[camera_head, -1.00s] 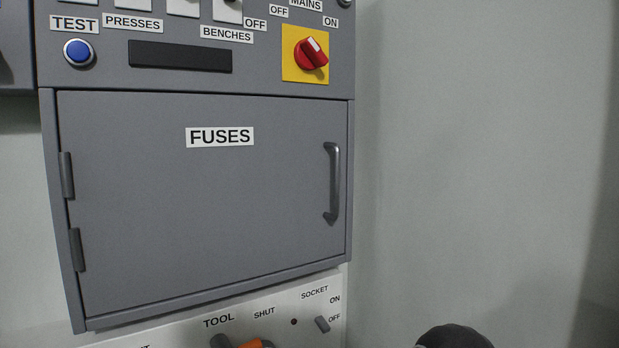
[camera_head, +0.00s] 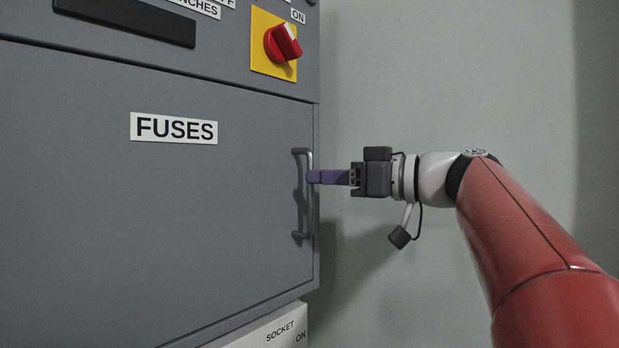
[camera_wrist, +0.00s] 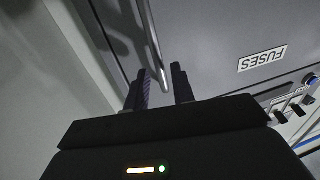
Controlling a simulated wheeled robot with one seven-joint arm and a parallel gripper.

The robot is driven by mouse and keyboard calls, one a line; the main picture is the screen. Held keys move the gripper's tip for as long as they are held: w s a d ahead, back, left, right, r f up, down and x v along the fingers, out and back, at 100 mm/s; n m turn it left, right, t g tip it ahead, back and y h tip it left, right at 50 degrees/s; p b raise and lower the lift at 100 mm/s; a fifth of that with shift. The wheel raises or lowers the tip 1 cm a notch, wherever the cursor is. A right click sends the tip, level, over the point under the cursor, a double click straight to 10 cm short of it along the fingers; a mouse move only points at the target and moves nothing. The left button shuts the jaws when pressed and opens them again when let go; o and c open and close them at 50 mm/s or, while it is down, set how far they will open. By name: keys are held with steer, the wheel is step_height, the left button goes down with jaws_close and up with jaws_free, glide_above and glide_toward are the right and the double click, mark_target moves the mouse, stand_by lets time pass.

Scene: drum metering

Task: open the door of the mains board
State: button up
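The grey door (camera_head: 150,215) labelled FUSES sits shut and flush in the board. Its upright metal bar handle (camera_head: 300,215) is at the right edge; the handle also shows in the wrist view (camera_wrist: 153,35). My gripper (camera_head: 316,177) reaches in from the right, its fingers level with the upper part of the handle. In the wrist view my gripper (camera_wrist: 162,75) has its two dark fingers apart, with the handle bar running down between them. I cannot tell whether either finger touches the bar.
A red rotary switch (camera_head: 282,43) on a yellow plate is above the handle. A dark slot (camera_head: 125,20) is at the upper left. A pale panel (camera_head: 262,335) labelled SOCKET lies below the door. The plain wall (camera_head: 430,80) to the right is clear.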

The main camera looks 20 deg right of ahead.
steer(key=shift+x, duration=1.65)
steer(key=shift+c, duration=0.4)
jaws_close()
